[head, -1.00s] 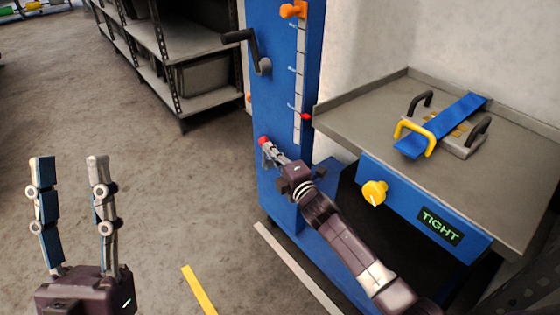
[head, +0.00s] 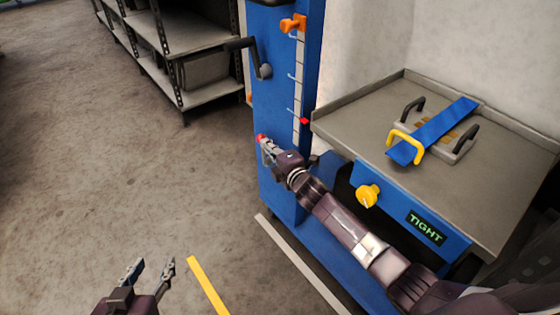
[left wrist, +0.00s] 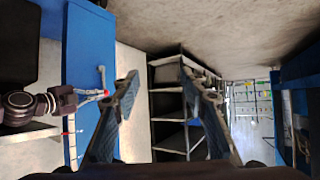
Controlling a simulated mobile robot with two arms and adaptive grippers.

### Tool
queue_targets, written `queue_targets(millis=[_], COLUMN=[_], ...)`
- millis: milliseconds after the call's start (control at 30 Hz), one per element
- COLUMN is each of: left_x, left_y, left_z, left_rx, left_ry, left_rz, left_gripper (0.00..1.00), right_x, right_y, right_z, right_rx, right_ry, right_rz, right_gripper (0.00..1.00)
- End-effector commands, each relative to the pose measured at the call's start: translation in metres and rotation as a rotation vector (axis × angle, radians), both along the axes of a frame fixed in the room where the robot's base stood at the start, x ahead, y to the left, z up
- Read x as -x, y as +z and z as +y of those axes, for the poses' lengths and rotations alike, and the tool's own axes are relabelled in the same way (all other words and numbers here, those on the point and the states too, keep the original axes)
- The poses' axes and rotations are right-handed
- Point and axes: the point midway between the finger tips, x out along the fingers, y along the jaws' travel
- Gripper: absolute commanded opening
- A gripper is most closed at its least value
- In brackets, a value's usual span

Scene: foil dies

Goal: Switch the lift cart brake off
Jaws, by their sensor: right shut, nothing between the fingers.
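The blue lift column (head: 285,90) stands at centre, with a small red-tipped part (head: 260,138) low on its front face. My right gripper (head: 266,146) is shut and empty, with its tips at this red part; I cannot tell whether they touch it. The gripper hides most of that part, so its position cannot be read. In the left wrist view the right arm also reaches toward the blue column (left wrist: 85,60). My left gripper (head: 153,268) is open and empty over the floor at lower left, well apart from the cart.
A black crank (head: 262,70), an orange clamp (head: 293,23) and a red marker (head: 304,121) are on the column. A grey tray (head: 350,108) holds a blue strip fixture (head: 432,132). Below are a yellow knob (head: 367,196) and a "TIGHT" display (head: 425,227). Floor at left is clear.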

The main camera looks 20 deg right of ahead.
Motion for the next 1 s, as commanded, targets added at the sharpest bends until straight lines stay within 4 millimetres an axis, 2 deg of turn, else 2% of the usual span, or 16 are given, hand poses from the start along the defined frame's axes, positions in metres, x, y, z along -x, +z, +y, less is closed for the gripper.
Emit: queue_targets(millis=[200, 500, 700, 1000], left_x=[0.050, 0.114, 0.139, 0.149], left_y=[-0.042, -0.072, -0.079, -0.082], left_z=[0.019, 0.040, 0.047, 0.049], left_rx=[-0.063, -0.122, -0.142, -0.149], left_ry=[0.021, 0.043, 0.050, 0.053], left_rz=[0.278, 0.560, 0.659, 0.699], left_gripper=[0.40, 0.40, 0.40, 0.40], right_x=[-0.004, -0.009, -0.012, -0.018], right_y=[0.004, 0.004, 0.005, 0.005], right_z=[0.001, 0.001, 0.002, 0.004], right_rx=[0.012, 0.024, 0.028, 0.029], right_ry=[0.000, -0.003, -0.003, -0.004], right_rz=[0.029, 0.060, 0.069, 0.073], right_gripper=[0.00, 0.00, 0.00, 0.00])
